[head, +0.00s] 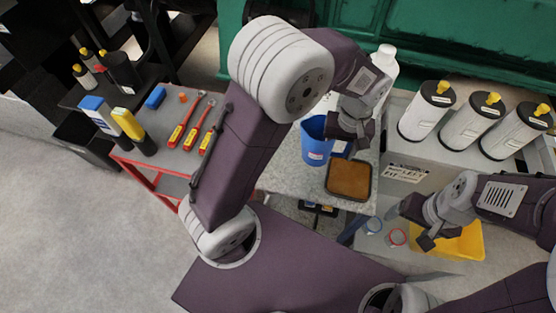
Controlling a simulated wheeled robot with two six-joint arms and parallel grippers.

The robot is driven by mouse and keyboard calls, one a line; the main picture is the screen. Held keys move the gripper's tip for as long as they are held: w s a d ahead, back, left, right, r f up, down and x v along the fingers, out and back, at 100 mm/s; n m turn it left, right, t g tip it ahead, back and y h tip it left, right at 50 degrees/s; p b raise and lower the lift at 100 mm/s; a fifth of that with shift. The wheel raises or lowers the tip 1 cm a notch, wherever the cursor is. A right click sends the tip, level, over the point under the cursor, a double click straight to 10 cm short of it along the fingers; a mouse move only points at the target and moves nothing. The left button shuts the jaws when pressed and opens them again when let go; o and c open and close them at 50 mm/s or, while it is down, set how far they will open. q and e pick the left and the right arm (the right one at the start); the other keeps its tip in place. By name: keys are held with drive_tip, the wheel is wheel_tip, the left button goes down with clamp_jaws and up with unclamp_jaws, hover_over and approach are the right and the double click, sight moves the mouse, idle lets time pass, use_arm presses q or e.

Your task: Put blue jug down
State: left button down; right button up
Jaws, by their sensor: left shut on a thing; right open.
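The blue jug (315,149) is upright over the speckled grey worktop (285,180). It shows just left of my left gripper (347,139), which is shut on it, probably at the handle side. The grip itself is mostly hidden by the gripper and wrist. I cannot tell whether the jug's base touches the worktop. My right gripper (413,226) is open and empty at the lower right, over the area with the yellow tray.
A brown-filled dark tray (349,179) lies close to the jug's right. White canisters (427,110) with yellow caps stand on the right. A white bottle (384,62) stands behind. A yellow tray (462,243) sits low right.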

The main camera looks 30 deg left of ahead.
use_arm(q)
drive_tip(key=a+f, duration=0.2)
drive_tip(key=a, duration=0.2)
drive_tip(key=a+f, duration=0.2)
drive_tip(key=a, duration=0.2)
drive_tip(key=a+f, duration=0.3)
drive_tip(key=shift+s+a, duration=0.35)
drive_tip(key=shift+a, duration=0.05)
wheel_tip(320, 180, down, 3)
drive_tip(key=shift+s+f, duration=0.1)
drive_tip(key=shift+f, duration=0.4)
drive_tip(key=shift+f, duration=0.1)
drive_tip(key=c, duration=0.6)
unclamp_jaws()
drive_tip(key=shift+c, duration=0.2)
drive_tip(key=shift+r, duration=0.35)
wheel_tip(320, 180, up, 12)
drive_tip(key=p, duration=0.1)
drive_tip(key=shift+d+f, duration=0.2)
